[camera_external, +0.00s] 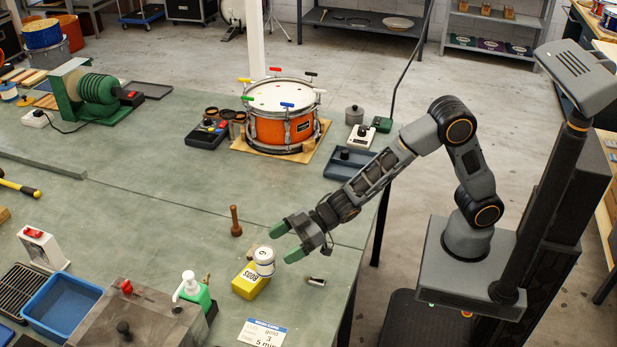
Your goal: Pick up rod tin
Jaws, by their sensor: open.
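The rod tin (249,282) is a yellow box with dark "RODS" lettering, near the front edge of the green bench. A white and silver cylinder (264,258) overlaps its upper right corner in this view; I cannot tell whether it rests on the tin or stands behind it. My gripper (286,241) has green fingers spread apart and empty. It is up and to the right of the tin in the picture, close to the cylinder. Its exact height above the bench is unclear.
A wooden mallet-like peg (236,221) stands behind the tin. A green pump bottle (196,292) is to its left, and a small metal cylinder (315,282) lies to the right. A printed card (262,333) lies in front. An orange drum (282,115) stands farther back.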

